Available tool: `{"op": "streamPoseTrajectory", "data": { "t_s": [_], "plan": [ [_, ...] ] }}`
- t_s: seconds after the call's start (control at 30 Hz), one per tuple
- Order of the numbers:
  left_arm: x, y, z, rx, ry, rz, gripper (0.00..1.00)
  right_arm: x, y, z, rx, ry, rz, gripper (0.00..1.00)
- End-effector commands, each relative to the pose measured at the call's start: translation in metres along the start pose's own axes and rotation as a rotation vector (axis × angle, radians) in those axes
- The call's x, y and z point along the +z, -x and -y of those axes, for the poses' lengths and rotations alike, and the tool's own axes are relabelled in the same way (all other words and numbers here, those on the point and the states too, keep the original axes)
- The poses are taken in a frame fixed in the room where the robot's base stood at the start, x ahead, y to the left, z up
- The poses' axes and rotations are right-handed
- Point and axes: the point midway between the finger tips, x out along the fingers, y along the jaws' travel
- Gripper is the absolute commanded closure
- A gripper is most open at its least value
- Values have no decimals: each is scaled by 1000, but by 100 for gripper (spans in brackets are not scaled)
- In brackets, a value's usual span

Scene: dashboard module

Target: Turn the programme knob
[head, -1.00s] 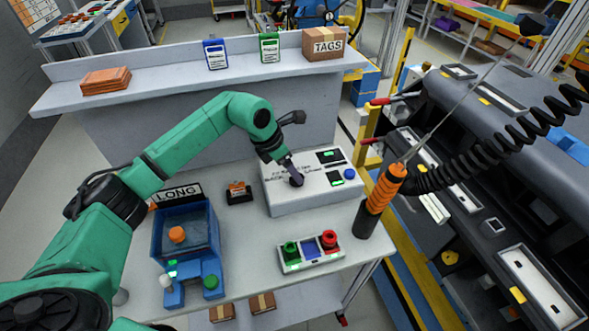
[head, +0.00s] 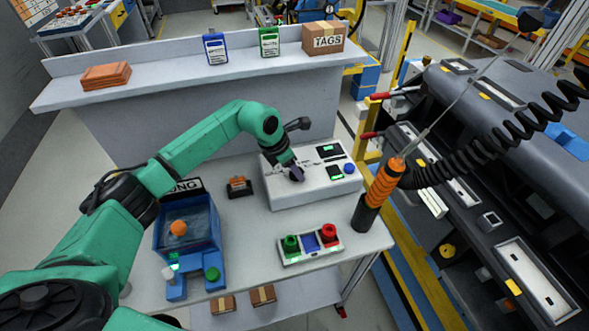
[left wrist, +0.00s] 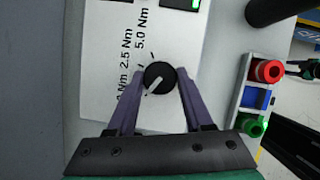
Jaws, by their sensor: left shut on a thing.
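The programme knob (left wrist: 159,77) is a round black knob with a white pointer line, on the sloped top of a white control box (head: 316,190). In the left wrist view the pointer slants to the lower left, and printed torque labels such as 2.5 Nm and 5.0 Nm stand beside the knob. My left gripper (left wrist: 159,85) is shut on the knob, with one purple finger on each side of it. In the head view my left gripper (head: 297,173) hides most of the knob. My right gripper is not in view.
A button box (head: 310,245) with green and red buttons stands in front of the control box. An orange-handled screwdriver (head: 381,190) hangs on a coiled cord to the right. A blue bin (head: 188,240) stands at left. A shelf (head: 150,83) runs behind.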

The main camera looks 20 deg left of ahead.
Motion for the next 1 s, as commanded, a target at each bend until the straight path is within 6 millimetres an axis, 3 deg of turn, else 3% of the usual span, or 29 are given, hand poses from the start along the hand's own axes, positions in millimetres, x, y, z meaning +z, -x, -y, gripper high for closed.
{"op": "streamPoseTrajectory", "data": {
  "t_s": [0.6,1.0],
  "plan": [
    [0,-3,-4,-151,-372,6,100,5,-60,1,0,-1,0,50],
    [3,0,-4,-237,-582,6,100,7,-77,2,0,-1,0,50]
  ]
}}
